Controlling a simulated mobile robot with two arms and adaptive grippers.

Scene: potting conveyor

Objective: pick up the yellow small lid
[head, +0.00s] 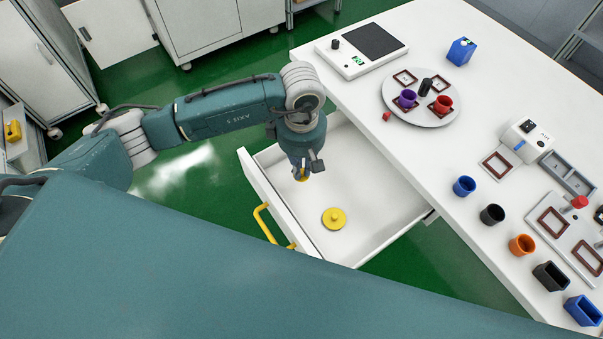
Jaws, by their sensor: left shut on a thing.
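A small yellow lid (302,178) shows at the fingertips of my left gripper (300,171), inside the open white drawer (372,211). My left gripper points down into the drawer and is shut on this lid; the gripper hides most of it. I cannot tell whether the lid touches the drawer floor. A larger round yellow lid (334,218) with a knob lies flat on the drawer floor, nearer the drawer's front and apart from the gripper. My right gripper is not in view.
The drawer has a yellow handle (264,224) and raised walls around the gripper. The white table (440,165) above holds a round turntable (392,112) with cups, a scale (362,48), and a row of cups including a blue one (464,186) near its edge.

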